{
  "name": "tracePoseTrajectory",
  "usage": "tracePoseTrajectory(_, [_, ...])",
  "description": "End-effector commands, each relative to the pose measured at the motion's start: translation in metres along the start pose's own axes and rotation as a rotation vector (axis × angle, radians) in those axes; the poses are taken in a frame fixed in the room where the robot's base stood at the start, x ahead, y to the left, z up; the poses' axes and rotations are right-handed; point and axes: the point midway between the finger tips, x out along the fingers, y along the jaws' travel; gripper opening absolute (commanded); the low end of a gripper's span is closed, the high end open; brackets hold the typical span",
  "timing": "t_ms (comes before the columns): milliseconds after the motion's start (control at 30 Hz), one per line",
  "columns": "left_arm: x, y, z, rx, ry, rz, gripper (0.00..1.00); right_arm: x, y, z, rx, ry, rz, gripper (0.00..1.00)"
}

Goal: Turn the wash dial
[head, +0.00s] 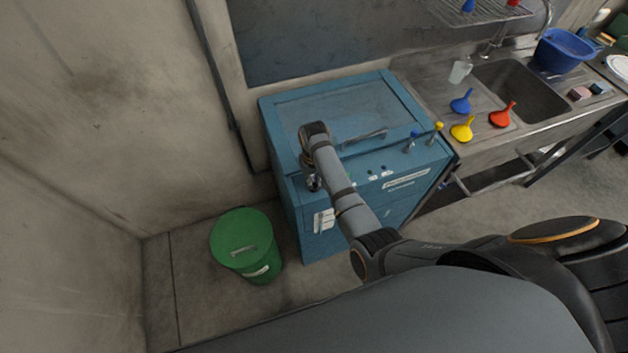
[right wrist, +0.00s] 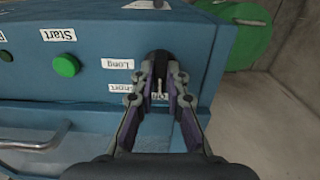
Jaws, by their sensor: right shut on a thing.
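The blue washing machine (head: 335,103) stands against the wall in the head view, with labels and small buttons along its sloped panel. In the right wrist view its panel (right wrist: 95,28) shows a green button (right wrist: 66,65), a "Start" label and labels reading "Long" and "Short". The dark wash dial (right wrist: 158,58) is beside these labels, partly hidden by the fingers. My right gripper (right wrist: 161,76) is shut on the dial, one finger on each side. In the head view the right gripper (head: 312,181) is at the panel's left end, and my wrist hides the dial. My left gripper is out of view.
A green lidded bin (head: 240,243) stands on the floor left of the machine. A steel sink counter (head: 440,82) to the right holds blue, yellow and red funnels, a cup and a blue basin (head: 563,52). A handle (head: 364,137) runs along the lid's front.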

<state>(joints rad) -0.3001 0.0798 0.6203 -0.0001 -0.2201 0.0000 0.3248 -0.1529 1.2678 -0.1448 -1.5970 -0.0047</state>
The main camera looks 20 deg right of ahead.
Motion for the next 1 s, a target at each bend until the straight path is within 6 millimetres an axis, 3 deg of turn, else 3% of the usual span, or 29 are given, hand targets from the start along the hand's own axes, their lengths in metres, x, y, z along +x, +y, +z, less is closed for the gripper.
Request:
tracePoseTrajectory(167, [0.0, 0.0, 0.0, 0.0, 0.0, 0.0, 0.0, -0.002, 0.0, -0.002, -0.001, 0.007, 0.001, 0.0])
tracePoseTrajectory(200, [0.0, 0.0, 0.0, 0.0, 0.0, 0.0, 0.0, -0.002, 0.0, -0.002, 0.0, 0.007, 0.001, 0.16])
tracePoseTrajectory(367, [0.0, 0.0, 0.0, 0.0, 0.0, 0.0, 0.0, -0.002, 0.0, -0.002, 0.0, 0.005, 0.001, 0.36])
tracePoseTrajectory(733, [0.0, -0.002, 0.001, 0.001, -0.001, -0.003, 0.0, -0.009, 0.0, -0.001, 0.001, 0.004, 0.0, 0.36])
tracePoseTrajectory(1000, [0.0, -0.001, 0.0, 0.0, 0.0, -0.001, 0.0, -0.07, -0.001, -0.002, 0.001, 0.007, -0.001, 0.36])
